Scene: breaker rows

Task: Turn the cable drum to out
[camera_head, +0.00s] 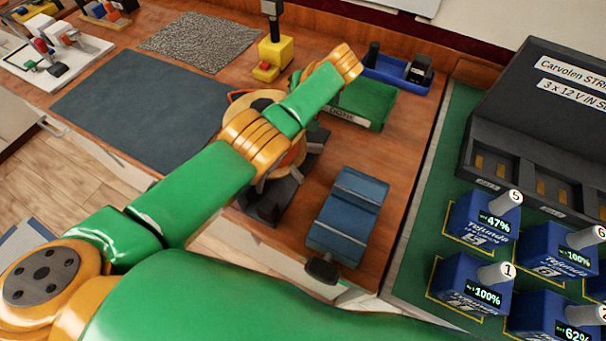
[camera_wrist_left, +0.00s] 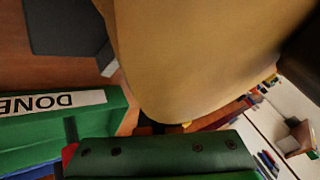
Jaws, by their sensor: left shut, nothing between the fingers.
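The cable drum (camera_head: 262,104) is a pale tan round disc with an orange line on it, standing on a dark base (camera_head: 270,200) at the middle of the bench. My left arm crosses in front of it and hides most of its face, so I cannot read its setting. In the left wrist view a large tan curved surface, seemingly the drum (camera_wrist_left: 200,50), fills the top, very close. My left gripper (camera_wrist_left: 160,155) shows there as a green part along the bottom edge; it is shut and empty. I cannot tell whether it touches the drum. My right gripper is out of view.
A green tray labelled DONE (camera_head: 362,106) sits right behind the drum. A blue block (camera_head: 347,215) lies to the front right. A yellow stand (camera_head: 275,52) and blue tray (camera_head: 395,72) are behind. Blue batteries (camera_head: 482,218) and a black charger (camera_head: 540,130) stand right. A dark mat (camera_head: 140,105) lies left.

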